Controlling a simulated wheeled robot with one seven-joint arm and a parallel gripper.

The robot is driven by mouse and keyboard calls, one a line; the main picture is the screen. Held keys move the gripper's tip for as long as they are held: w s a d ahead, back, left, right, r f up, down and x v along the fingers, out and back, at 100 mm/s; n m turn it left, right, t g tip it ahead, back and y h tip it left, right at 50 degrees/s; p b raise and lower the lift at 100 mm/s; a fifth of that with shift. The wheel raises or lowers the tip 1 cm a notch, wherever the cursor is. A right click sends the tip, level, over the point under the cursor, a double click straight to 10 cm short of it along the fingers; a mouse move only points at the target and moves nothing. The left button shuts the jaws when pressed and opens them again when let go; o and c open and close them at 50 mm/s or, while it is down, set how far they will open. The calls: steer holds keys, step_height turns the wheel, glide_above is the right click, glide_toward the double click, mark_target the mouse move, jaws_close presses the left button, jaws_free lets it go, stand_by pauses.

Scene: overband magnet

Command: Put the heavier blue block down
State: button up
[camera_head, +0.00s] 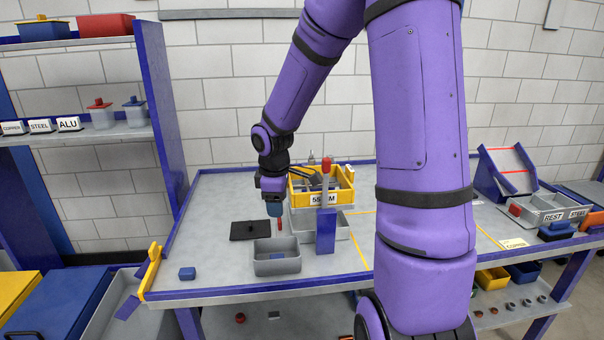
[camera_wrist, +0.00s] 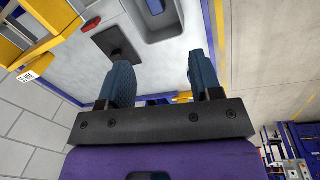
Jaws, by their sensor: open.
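My gripper (camera_head: 275,213) hangs over the table behind a small grey bin (camera_head: 277,266). Its two blue fingers stand wide apart in the wrist view (camera_wrist: 161,65), with nothing between them. A blue block (camera_head: 277,255) lies inside the small grey bin; it also shows in the wrist view (camera_wrist: 155,6), beyond the fingertips and apart from them. Another small blue block (camera_head: 187,273) sits on the table's left front. Which block is heavier cannot be told by sight.
A black plate with a knob (camera_head: 248,231) lies left of my gripper. A blue upright with a red top (camera_head: 326,232) stands right of the bin, before a yellow bin (camera_head: 300,190). Blue edging rims the table. The table's left middle is clear.

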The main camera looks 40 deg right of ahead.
steer(key=s+a+r+m+t+h, duration=0.1)
steer(key=s+a+r+m, duration=0.15)
steer(key=s+r, duration=0.35)
steer(key=s+a+r+m+t, duration=0.1)
steer(key=s+a+r+m, duration=0.2)
steer(key=r, duration=0.5)
steer(key=s+a+r+m+t+y, duration=0.1)
steer(key=s+a+r, duration=0.1)
steer(key=s, duration=0.4)
steer(key=s+a+r+m+t+y, duration=0.1)
steer(key=s+a+r+m, duration=0.1)
steer(key=s, duration=0.5)
step_height(320, 180, up, 2)
steer(key=shift+s+a, duration=0.2)
steer(key=shift+a, duration=0.65)
